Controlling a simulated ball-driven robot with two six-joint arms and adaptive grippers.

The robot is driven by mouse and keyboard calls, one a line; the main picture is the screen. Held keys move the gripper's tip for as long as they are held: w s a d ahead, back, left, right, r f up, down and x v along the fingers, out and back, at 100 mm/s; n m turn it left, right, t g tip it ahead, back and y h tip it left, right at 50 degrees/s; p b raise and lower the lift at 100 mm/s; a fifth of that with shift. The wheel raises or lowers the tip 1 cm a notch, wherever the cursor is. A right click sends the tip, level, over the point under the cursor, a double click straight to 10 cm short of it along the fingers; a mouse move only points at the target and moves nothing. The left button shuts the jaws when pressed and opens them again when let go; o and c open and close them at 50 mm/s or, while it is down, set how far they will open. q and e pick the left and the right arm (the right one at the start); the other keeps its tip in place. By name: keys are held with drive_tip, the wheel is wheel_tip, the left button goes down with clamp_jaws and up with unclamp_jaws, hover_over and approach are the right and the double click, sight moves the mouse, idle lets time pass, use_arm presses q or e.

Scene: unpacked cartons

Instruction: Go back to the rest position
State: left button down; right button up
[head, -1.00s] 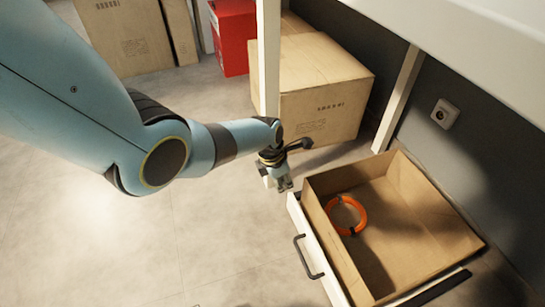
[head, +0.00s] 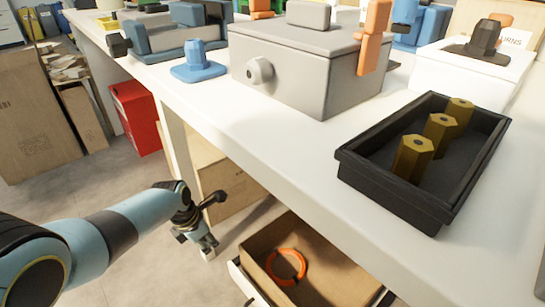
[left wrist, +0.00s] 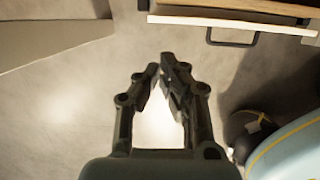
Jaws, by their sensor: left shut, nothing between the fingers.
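My left gripper (head: 208,250) hangs at the end of my blue arm, in the head view beside the table and just left of the open drawer. It also shows in the left wrist view (left wrist: 162,66), with its fingertips together and nothing between them, over bare floor. In the drawer (head: 235,268) below the table lies an orange ring (head: 287,266), apart from the gripper. My right gripper is not in view.
The white table (head: 270,150) carries a black tray (head: 400,195) with three brass hex pieces, a grey box (head: 300,70) and a blue piece (head: 198,62). Cartons (head: 35,125) and a red box (head: 137,117) stand on the floor. The drawer handle (left wrist: 232,40) shows in the wrist view.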

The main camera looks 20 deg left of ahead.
use_arm(q)
drive_tip(key=s+f+m+g, duration=0.1)
drive_tip(key=s+f+m, duration=0.2)
drive_tip(key=s, duration=1.1)
drive_tip(key=s+f+m+g, duration=0.2)
drive_tip(key=s+f, duration=0.1)
drive_tip(key=s, duration=1.1)
drive_tip(key=s+d+r+m+y, duration=0.1)
drive_tip(key=s+r+m, duration=0.6)
drive_tip(key=r+m, duration=0.3)
drive_tip(key=w+r+m+t+y, duration=0.15)
drive_tip(key=w+r+m, duration=0.25)
drive_tip(key=r+m, duration=0.75)
drive_tip(key=s+a+f+m+p, duration=0.1)
drive_tip(key=s+f+p, duration=0.4)
drive_tip(key=s+p, duration=0.4)
drive_tip(key=s+a+f+m+p, duration=0.2)
drive_tip(key=s+f+p, duration=0.4)
drive_tip(key=s+p, duration=0.4)
drive_tip(key=shift+s+a, duration=0.15)
drive_tip(key=shift+s, duration=0.1)
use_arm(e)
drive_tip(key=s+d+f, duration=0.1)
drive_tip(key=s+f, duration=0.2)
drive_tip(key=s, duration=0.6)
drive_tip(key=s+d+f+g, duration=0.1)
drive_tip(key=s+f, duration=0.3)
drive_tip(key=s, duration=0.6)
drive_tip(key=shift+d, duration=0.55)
